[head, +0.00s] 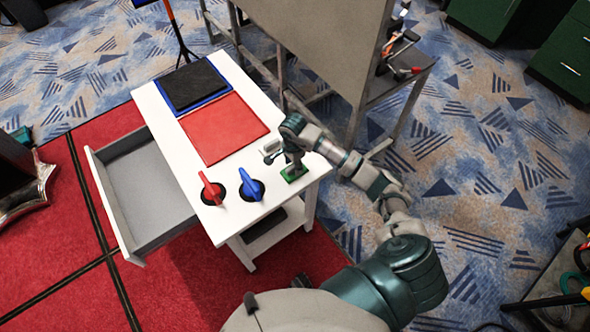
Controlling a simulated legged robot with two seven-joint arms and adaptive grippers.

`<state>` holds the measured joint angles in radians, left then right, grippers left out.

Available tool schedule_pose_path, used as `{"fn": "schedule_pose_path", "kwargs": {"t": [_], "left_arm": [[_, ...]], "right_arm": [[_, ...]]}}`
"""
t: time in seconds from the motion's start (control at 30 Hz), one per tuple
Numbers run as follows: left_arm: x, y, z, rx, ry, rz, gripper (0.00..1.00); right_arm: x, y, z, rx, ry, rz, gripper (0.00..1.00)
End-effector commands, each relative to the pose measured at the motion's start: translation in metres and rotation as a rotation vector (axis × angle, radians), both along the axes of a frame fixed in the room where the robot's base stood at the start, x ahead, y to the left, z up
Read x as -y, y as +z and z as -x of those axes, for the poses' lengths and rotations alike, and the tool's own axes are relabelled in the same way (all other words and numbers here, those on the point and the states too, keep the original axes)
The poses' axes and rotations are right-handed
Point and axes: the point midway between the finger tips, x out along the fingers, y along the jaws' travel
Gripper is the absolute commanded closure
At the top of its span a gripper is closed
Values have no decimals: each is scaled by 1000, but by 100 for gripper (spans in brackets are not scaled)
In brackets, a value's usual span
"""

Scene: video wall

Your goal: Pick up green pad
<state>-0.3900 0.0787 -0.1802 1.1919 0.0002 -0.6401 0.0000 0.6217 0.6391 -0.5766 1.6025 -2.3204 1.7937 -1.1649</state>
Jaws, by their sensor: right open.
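A small green pad (296,172) lies on the white table (235,225) near its right edge. The right gripper is open. Whether its fingers touch the pad or stand around it cannot be told from this view. My right arm reaches in from the bottom right. My left gripper is not in view.
A red square (223,129), a black pad (191,84), a red handle (211,188) and a blue handle (250,185) are on the table. An open drawer (148,185) sticks out left. A large panel (322,40) stands behind, close to my arm.

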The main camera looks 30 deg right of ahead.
Motion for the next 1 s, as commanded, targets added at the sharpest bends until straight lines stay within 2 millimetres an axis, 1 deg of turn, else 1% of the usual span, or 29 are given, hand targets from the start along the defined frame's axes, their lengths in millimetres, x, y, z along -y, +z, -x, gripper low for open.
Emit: {"fn": "schedule_pose_path", "kwargs": {"t": [0.13,0.17,0.2,0.27,0.3,0.33,0.37,0.67,0.73,0.87,1.0], "left_arm": [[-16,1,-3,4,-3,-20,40],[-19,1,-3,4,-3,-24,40],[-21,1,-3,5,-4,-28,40],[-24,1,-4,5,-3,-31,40],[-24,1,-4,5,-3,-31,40],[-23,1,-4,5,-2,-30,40],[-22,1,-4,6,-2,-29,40],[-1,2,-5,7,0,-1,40],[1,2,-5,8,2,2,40],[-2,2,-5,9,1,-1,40],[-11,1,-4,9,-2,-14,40]], "right_arm": [[4,-1,0,1,0,-5,50],[5,-2,0,1,0,-6,52],[7,-2,0,0,-1,-8,62],[8,-2,0,-1,-1,-9,78],[9,-3,0,-1,-2,-10,88],[10,-3,0,-1,-2,-10,95],[11,-3,0,-1,-2,-11,100],[7,-4,0,-5,-2,-6,100],[7,0,0,-5,-1,-4,100],[6,20,-1,-1,-1,-2,100],[7,53,-1,3,0,-4,100]]}}
